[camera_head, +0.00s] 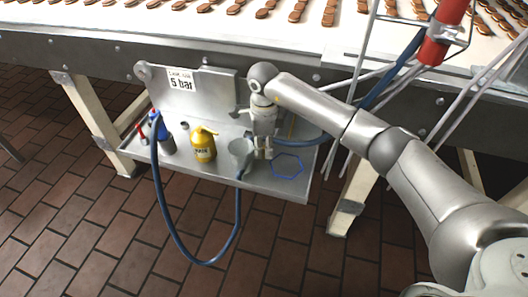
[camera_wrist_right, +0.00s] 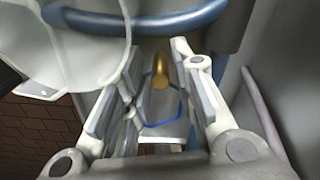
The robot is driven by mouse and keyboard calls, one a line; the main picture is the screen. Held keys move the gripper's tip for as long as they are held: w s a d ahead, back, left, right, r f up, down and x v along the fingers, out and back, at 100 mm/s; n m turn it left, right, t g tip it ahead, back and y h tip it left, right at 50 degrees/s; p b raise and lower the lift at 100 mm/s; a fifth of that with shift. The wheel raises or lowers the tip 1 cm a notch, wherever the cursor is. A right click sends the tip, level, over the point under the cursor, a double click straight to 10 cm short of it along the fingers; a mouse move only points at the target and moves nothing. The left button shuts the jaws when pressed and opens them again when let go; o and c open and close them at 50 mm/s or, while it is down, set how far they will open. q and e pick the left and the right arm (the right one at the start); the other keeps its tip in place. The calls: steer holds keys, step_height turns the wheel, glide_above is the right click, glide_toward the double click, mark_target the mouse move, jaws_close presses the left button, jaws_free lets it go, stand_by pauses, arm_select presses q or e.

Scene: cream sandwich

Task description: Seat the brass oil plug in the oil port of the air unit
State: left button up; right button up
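My right gripper (camera_head: 263,152) points down over the grey tray in the head view, beside a pale grey round-topped part (camera_head: 240,150). In the right wrist view its two fingers (camera_wrist_right: 157,90) stand apart. A gold-brown, round-ended brass piece (camera_wrist_right: 161,74) shows between and beyond the fingertips, with gaps on both sides. I cannot tell whether it is the oil plug. My left gripper is not in view.
A yellow oil can (camera_head: 203,146) stands on the tray (camera_head: 230,182). A blue hose (camera_head: 163,215) loops below its front edge. A blue outline (camera_head: 288,168) is on the tray's right part. A "5 bar" sign (camera_head: 181,81) is behind. Tools stand at the left.

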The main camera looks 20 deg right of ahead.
steer(key=shift+f, duration=0.1)
jaws_close()
stand_by(0.3)
